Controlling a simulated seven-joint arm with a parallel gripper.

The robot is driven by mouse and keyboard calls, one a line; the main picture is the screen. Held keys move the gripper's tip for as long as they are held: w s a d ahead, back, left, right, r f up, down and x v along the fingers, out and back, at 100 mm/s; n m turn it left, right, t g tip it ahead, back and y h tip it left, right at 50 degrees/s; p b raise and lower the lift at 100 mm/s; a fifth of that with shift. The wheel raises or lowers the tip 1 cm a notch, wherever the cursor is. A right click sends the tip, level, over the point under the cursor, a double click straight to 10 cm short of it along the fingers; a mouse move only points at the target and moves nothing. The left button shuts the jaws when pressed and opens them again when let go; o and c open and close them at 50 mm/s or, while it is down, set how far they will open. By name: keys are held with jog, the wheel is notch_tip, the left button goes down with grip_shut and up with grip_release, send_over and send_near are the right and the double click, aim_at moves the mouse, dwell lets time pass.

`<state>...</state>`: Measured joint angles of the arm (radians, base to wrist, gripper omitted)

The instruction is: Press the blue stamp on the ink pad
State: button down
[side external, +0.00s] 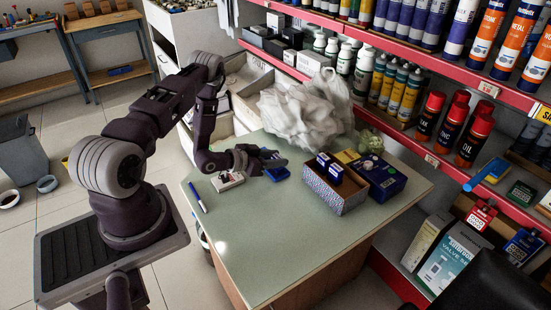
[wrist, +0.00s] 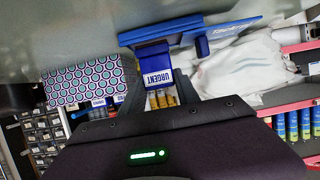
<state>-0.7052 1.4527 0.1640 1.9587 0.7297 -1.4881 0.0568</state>
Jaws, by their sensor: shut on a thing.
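My gripper (side external: 268,158) is shut on the blue stamp (wrist: 155,65), whose white label reads "URGENT". In the wrist view the stamp sits between my two fingers. The blue ink pad (side external: 277,174) lies on the pale green counter just below my gripper. In the wrist view the ink pad (wrist: 185,33) shows right beyond the stamp's far end, with a blue upright part beside it. The stamp is over or at the pad; I cannot tell whether they touch. In the side view my fingers largely hide the stamp.
A patterned open box (side external: 334,190) with blue stamps stands right of the pad, beside a dark blue box (side external: 380,178). A white tray with small items (side external: 228,180) and a blue pen (side external: 197,197) lie to the left. Crumpled plastic bags (side external: 305,110) lie behind. The counter's front (side external: 262,240) is clear.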

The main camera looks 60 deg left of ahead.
jog(key=shift+r, duration=2.95)
